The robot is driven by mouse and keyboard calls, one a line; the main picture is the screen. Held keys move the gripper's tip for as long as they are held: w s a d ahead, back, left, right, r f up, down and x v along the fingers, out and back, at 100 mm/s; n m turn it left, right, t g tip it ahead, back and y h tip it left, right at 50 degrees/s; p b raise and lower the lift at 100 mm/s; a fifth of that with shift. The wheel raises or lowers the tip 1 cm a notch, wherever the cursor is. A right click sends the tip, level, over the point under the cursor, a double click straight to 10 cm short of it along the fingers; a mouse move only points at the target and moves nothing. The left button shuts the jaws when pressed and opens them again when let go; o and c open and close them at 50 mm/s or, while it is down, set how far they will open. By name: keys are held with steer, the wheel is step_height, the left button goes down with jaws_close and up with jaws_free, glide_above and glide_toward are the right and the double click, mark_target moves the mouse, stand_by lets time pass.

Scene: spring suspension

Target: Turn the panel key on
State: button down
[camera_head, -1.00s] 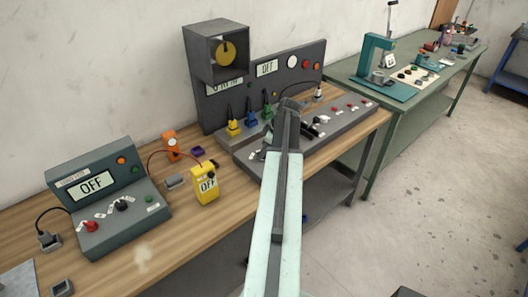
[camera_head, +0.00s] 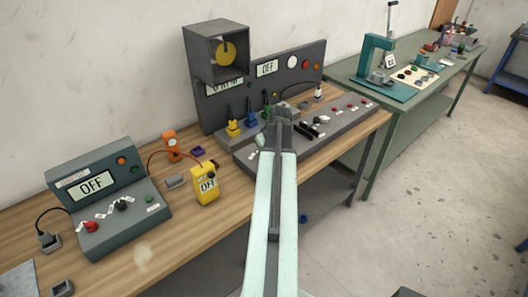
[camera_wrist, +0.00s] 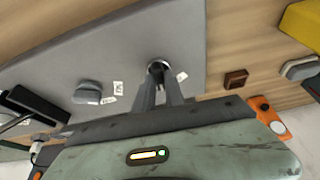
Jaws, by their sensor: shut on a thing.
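The grey sloped panel (camera_head: 338,125) stands on the wooden bench, with a taller dark back panel (camera_head: 308,66) whose small display reads OFF. In the wrist view the grey panel (camera_wrist: 150,38) fills the middle. My gripper (camera_wrist: 160,78) has its two fingers close together at a small round switch with a pale ring (camera_wrist: 181,76) and a dark centre, which appears to be the key switch. The fingers are shut on the key there and hide most of it. In the head view my wrist (camera_head: 278,122) covers this spot.
A grey knob (camera_wrist: 88,92) with small labels sits beside the switch. A yellow meter (camera_head: 205,184), an orange device (camera_head: 171,146) and a smaller OFF console (camera_head: 108,196) stand to the left. Yellow, blue and green plugs (camera_head: 233,128) with cables stand close behind my wrist.

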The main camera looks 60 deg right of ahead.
steer(key=m, duration=0.2)
steer(key=m+g+h, duration=0.1)
steer(key=m, duration=0.1)
steer(key=shift+m+h, duration=0.3)
steer(key=shift+m, duration=0.1)
stand_by(0.5)
steer(key=c, duration=1.4)
jaws_free()
steer(key=shift+a, duration=0.1)
steer(key=p+v, duration=0.7)
steer(key=shift+r, duration=0.4)
steer(key=shift+w+a, duration=0.1)
steer(key=shift+a, duration=0.05)
